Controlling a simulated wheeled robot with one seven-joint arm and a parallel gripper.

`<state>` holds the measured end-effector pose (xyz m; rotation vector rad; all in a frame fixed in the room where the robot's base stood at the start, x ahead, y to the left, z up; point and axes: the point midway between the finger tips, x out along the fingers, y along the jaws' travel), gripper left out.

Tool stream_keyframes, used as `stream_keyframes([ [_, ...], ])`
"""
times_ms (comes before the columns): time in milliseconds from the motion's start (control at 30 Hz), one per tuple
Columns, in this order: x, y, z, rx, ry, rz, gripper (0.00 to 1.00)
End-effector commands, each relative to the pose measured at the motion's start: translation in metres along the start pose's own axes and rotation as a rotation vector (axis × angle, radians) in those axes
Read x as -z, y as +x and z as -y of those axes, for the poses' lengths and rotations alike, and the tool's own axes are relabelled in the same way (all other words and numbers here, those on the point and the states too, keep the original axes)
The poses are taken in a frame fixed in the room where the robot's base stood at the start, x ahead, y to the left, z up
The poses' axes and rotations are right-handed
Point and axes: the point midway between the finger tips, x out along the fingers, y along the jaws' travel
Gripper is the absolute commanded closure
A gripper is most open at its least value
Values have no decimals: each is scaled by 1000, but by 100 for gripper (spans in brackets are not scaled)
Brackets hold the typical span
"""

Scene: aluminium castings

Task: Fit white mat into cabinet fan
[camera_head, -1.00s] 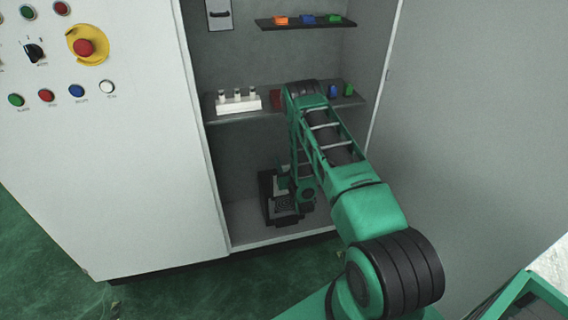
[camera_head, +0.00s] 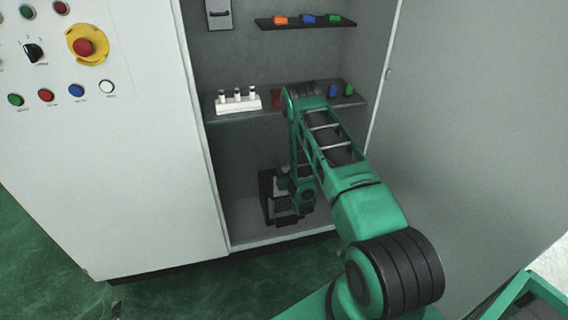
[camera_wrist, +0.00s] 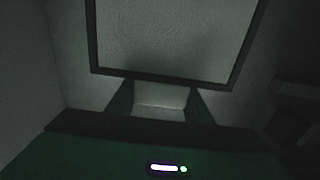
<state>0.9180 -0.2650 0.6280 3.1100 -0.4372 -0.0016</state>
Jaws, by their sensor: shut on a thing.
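The white mat (camera_wrist: 175,38) fills the upper wrist view as a pale textured panel with a dark border. My gripper (camera_wrist: 160,98) is below it with its two green fingers closed on a pale part at the mat's near edge. In the head view my gripper (camera_head: 299,198) is low inside the cabinet, beside a dark frame (camera_head: 266,190) that looks like the cabinet fan. The arm and gripper hide part of the frame. I cannot tell how far the mat sits inside it.
The open cabinet's middle shelf (camera_head: 228,117) bears a white block with pegs (camera_head: 239,103) and small coloured parts. An upper shelf (camera_head: 304,25) holds coloured pieces. The panel (camera_head: 120,150) at left and grey wall (camera_head: 475,130) at right bound the opening.

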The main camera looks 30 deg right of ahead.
Motion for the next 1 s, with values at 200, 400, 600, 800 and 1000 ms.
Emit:
stream_keyframes([
  [200, -4, 0, 0, 0, 0, -1, 90],
  [400, -8, 0, 0, 0, 0, -1, 90],
  [600, -13, 0, 0, 0, 0, -1, 90],
  [800, -17, 0, 0, 0, 0, -1, 90],
  [1000, -21, 0, 0, 0, 0, -1, 90],
])
